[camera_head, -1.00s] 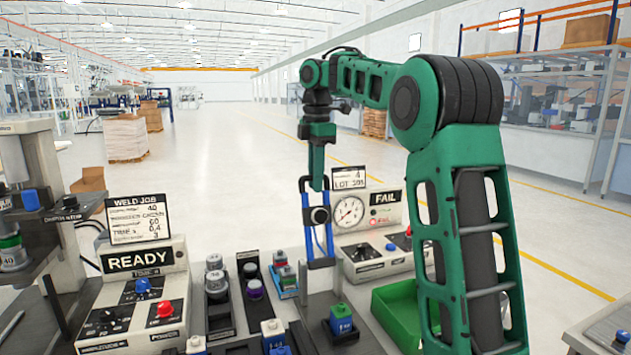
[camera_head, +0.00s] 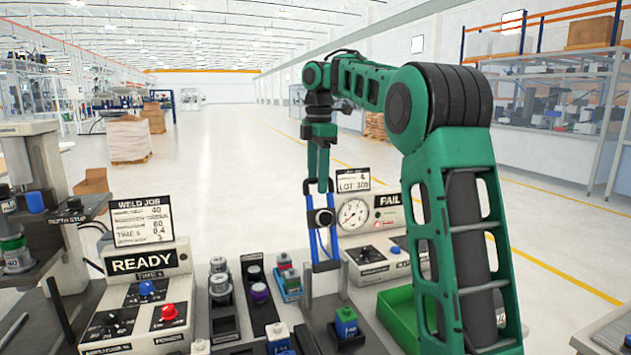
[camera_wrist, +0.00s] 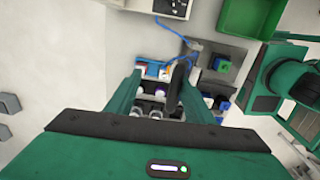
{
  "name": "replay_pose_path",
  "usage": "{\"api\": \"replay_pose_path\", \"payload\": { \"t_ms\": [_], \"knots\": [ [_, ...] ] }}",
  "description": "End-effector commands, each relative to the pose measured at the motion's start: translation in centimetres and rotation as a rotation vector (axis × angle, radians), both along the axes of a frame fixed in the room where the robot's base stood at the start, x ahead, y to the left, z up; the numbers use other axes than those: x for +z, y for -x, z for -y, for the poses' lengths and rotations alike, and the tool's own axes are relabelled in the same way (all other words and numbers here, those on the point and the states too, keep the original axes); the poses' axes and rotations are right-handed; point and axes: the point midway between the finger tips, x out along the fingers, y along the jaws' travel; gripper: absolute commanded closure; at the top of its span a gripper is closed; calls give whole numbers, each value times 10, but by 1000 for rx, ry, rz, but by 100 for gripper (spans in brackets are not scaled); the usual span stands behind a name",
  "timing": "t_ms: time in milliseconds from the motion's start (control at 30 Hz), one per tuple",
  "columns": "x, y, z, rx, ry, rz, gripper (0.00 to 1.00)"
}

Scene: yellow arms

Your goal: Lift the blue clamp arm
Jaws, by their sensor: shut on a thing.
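The blue clamp arm (camera_head: 311,235) is a tall blue frame with a black round knob in its middle. It stands nearly upright above a grey post on the bench. My gripper (camera_head: 318,184) points down from above, shut on the top of the frame. In the wrist view my fingers (camera_wrist: 158,95) reach in from below. A thin blue part (camera_wrist: 178,33) shows beyond them, and a dark bar lies by the right finger. The exact contact is too small to see. Whether the frame's lower end touches the post is unclear.
The READY box (camera_head: 142,310) stands left. The FAIL gauge box (camera_head: 372,262) is close behind and right of the clamp. A blue-green block (camera_head: 346,323) sits below it, with several round parts (camera_head: 220,285) to the left. A green bin (camera_head: 398,312) is right.

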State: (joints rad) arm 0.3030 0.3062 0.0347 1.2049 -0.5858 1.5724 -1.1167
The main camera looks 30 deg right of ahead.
Motion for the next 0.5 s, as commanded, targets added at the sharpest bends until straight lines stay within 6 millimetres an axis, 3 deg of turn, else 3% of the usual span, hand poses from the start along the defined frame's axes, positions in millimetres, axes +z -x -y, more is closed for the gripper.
{"api": "replay_pose_path", "payload": {
  "t_ms": [500],
  "knots": [
    [-2,4,2,-6,-5,-1,77]
  ]
}}
